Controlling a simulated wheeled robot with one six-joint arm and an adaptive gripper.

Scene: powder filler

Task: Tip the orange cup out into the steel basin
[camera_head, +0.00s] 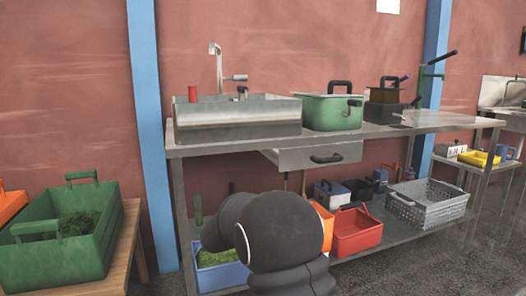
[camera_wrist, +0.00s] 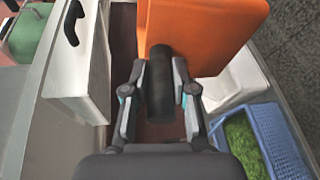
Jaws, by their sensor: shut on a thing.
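The orange cup (camera_wrist: 205,30) fills the upper middle of the wrist view. My gripper (camera_wrist: 160,95) is shut on its black upright handle (camera_wrist: 159,75), one finger on each side. In the head view an orange part (camera_head: 323,222), which looks like the cup, shows beside my dark arm, below the tabletop; my fingers are hidden there. The cup's inside and contents cannot be seen. The steel basin (camera_head: 237,127) stands on the left of the bench top, beneath a tap. The cup is apart from the basin and lower than it.
A drawer (camera_head: 313,156) hangs under the bench top; its handle (camera_wrist: 73,22) shows in the wrist view. A green pan (camera_head: 332,112) stands right of the basin. A blue crate (camera_head: 222,276) with green stuff, a red bin (camera_head: 356,232) and a grey basket (camera_head: 428,205) crowd the lower shelf.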

